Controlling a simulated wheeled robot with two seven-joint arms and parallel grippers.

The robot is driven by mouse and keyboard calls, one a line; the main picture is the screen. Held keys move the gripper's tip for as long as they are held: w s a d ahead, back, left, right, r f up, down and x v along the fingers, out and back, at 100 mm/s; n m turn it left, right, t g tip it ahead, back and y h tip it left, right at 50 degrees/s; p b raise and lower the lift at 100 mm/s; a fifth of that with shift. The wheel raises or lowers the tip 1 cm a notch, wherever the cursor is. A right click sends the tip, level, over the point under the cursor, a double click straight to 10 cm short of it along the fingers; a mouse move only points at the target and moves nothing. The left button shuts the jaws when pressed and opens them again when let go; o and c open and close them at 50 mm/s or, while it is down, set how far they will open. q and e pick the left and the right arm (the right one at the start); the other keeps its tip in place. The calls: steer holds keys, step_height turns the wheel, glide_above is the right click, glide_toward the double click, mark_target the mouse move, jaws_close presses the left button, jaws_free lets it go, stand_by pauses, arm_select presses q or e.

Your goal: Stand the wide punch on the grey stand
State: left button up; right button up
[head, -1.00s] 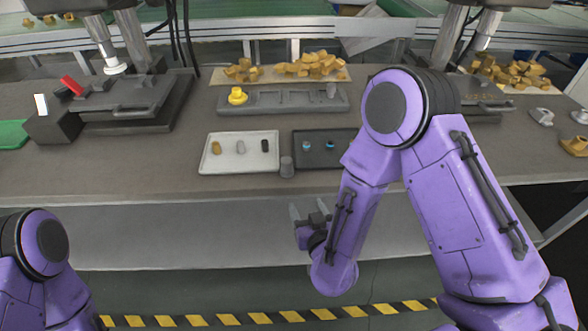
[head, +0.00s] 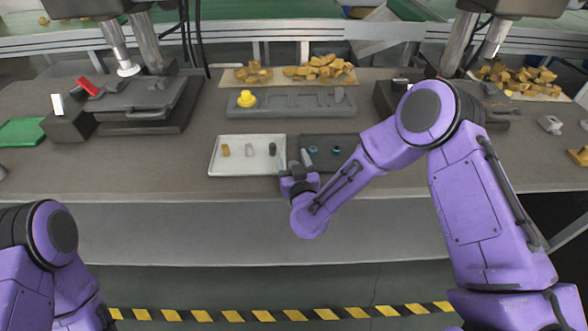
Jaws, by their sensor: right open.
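A long grey stand (head: 290,110) with cut-outs lies at the back middle of the table. A yellow knobbed piece (head: 247,99) is at its left end and a small grey piece (head: 339,95) at its right end. A short grey cylinder, perhaps the wide punch, stood at the table's front between the two trays; my right gripper (head: 294,160) now largely hides that spot. The right gripper is open, its fingers pointing away from me at the table's front edge. Whether the cylinder is between the fingers is unclear. My left gripper is out of view.
A white tray (head: 214,160) holds three small pieces, left of the right gripper. A dark tray (head: 345,141) with small blue-topped pieces lies right of it. Brown chunks (head: 320,68) lie behind the stand. A dark press (head: 140,105) stands at left.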

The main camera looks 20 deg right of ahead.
jaws_close()
steer(key=shift+r, duration=0.1)
